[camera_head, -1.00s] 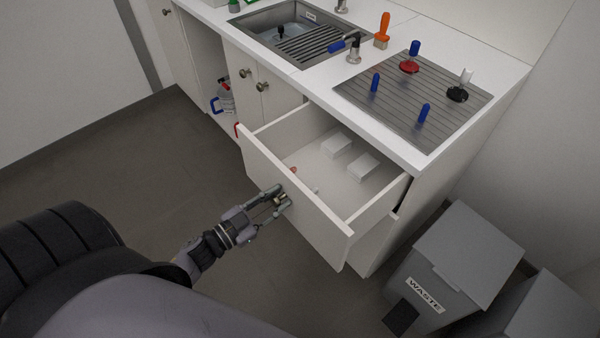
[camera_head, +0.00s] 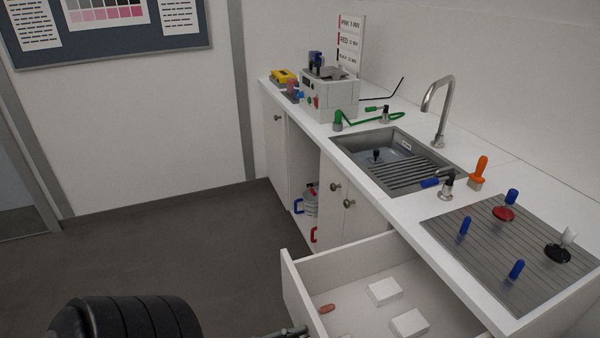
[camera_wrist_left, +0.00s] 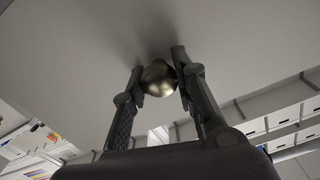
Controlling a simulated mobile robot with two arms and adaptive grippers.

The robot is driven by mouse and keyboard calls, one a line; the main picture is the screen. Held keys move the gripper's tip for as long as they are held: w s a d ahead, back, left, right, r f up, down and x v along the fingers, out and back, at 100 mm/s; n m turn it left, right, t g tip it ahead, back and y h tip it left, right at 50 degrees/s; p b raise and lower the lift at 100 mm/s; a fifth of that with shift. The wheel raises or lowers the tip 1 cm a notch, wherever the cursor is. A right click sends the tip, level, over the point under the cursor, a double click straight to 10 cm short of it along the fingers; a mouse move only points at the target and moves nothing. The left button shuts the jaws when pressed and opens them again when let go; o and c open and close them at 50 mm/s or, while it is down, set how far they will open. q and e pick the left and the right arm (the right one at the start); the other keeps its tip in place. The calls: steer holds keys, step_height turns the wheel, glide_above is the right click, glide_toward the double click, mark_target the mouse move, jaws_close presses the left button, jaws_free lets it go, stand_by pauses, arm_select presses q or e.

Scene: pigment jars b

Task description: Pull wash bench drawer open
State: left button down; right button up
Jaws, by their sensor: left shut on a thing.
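The wash bench drawer (camera_head: 345,263) stands open at the bottom right of the head view. Two white boxes (camera_head: 384,291) and a small reddish piece (camera_head: 327,308) lie inside it. In the left wrist view, my left gripper (camera_wrist_left: 159,70) is shut on the round brass-coloured drawer knob (camera_wrist_left: 157,80), one finger on each side, close to the pale drawer front (camera_wrist_left: 80,60). In the head view only a bit of this gripper shows at the bottom edge, and the knob is hidden. My right gripper is in neither view.
The bench top holds a sink (camera_head: 372,150), a ribbed drain mat (camera_head: 490,275) with blue pegs, an orange brush (camera_head: 478,172) and a grey machine (camera_head: 330,95). Bottles (camera_head: 309,200) stand in the open bay below.

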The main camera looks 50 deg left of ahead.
arm_select(q)
steer(key=c, duration=1.3)
jaws_free()
steer(key=shift+s+a, duration=0.1)
steer(key=shift+s, duration=0.1)
steer(key=v, duration=1.1)
steer(key=shift+s+a, duration=0.1)
steer(key=shift+s, duration=0.25)
